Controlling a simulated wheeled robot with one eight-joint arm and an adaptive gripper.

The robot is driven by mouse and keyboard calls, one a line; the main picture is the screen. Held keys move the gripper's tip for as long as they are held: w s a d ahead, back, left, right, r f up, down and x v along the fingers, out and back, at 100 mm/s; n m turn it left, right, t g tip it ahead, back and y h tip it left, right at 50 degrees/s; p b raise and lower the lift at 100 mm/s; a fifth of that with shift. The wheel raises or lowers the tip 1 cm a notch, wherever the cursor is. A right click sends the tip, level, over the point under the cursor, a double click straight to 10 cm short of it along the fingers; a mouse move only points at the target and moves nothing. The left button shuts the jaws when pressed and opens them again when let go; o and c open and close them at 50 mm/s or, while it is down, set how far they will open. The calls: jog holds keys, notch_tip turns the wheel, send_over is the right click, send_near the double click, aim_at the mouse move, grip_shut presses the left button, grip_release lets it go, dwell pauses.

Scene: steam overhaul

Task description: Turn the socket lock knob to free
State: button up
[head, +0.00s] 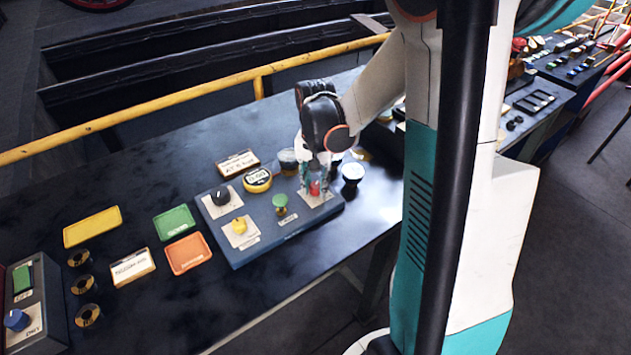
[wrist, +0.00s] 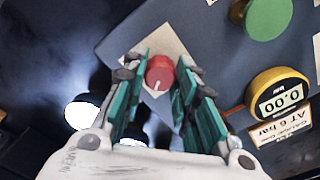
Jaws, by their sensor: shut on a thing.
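A red knob (wrist: 160,73) with a white pointer line stands on a pale square plate (wrist: 160,42) at a corner of the blue-grey control box. My gripper (wrist: 160,82) has its teal fingers on both sides of the red knob and is shut on it. In the wrist view the white line points down, towards my palm. In the head view the red knob (head: 315,187) shows between my fingers at the right end of the box. Its label is hidden or too small to read, so I cannot confirm it is the socket lock.
The box (head: 275,238) also bears a black knob (head: 221,196), a yellow knob (head: 239,226) and a green button (head: 280,203). A yellow gauge (head: 257,180) reading 0.00 stands behind it. Coloured trays (head: 188,254) lie to the left. A yellow rail (head: 180,102) runs behind the bench.

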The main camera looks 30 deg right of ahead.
aim_at(316, 185)
jog(key=n, duration=1.1)
jog(key=shift+n+p, duration=0.3)
jog(key=shift+n, duration=0.2)
jog(key=o, duration=1.1)
notch_tip(316, 185, up, 12)
dwell(0.4)
